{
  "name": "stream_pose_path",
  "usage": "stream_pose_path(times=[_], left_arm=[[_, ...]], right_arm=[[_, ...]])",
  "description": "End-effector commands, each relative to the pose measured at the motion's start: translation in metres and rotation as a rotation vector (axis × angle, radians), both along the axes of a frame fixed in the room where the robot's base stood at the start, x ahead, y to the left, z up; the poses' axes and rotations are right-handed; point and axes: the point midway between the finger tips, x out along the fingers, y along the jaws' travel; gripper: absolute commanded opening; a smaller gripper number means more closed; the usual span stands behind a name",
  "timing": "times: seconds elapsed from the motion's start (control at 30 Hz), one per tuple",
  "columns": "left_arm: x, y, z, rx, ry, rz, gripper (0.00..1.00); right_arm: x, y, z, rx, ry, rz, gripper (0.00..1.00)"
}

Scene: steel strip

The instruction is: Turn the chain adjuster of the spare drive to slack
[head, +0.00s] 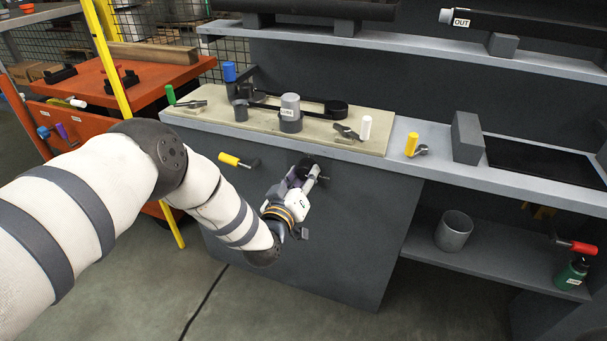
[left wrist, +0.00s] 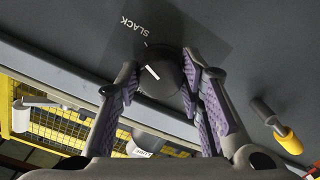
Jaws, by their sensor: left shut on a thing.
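The chain adjuster is a dark round knob (left wrist: 166,84) with a white pointer line on the grey front panel, seen in the left wrist view. The word SLACK (left wrist: 133,27) is printed on the panel near it, and the pointer line does not clearly line up with the word. My left gripper (left wrist: 162,72) has its purple-padded fingers on either side of the knob and is shut on it. In the head view my left gripper (head: 308,172) is at the bench's front panel and largely hides the knob. My right gripper is not in view.
A yellow-handled lever (head: 235,161) sticks out of the panel close to my left gripper. Above, a beige board (head: 245,123) carries pulleys and green-, blue- and white-handled parts. A grey cup (head: 453,232) stands on the lower right shelf. An orange cart (head: 95,130) is at left.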

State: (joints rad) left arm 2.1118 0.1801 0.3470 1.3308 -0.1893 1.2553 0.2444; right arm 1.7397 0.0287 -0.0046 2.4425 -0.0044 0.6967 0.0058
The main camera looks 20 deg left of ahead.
Motion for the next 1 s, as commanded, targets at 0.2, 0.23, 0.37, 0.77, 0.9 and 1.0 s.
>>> stream_pose_path(times=[0.2,0.23,0.37,0.77,0.9,1.0], left_arm=[[0.0007,0.0011,0.0021,0.108,-0.009,0.002,0.07],[0.0007,0.001,0.002,0.119,-0.009,0.002,0.07],[0.0007,0.0014,0.0017,0.155,-0.01,0.003,0.07],[0.0009,0.0019,0.0015,0.184,-0.011,0.004,0.07],[0.0009,0.0018,0.0016,0.184,-0.011,0.004,0.07],[0.0009,0.0017,0.0016,0.184,-0.011,0.004,0.46]], right_arm=[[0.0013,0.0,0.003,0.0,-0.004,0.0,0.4],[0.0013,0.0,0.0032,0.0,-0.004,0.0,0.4],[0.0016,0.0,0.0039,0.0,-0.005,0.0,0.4],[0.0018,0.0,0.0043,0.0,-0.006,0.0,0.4],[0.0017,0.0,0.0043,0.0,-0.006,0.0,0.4],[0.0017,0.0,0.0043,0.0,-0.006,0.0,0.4]])
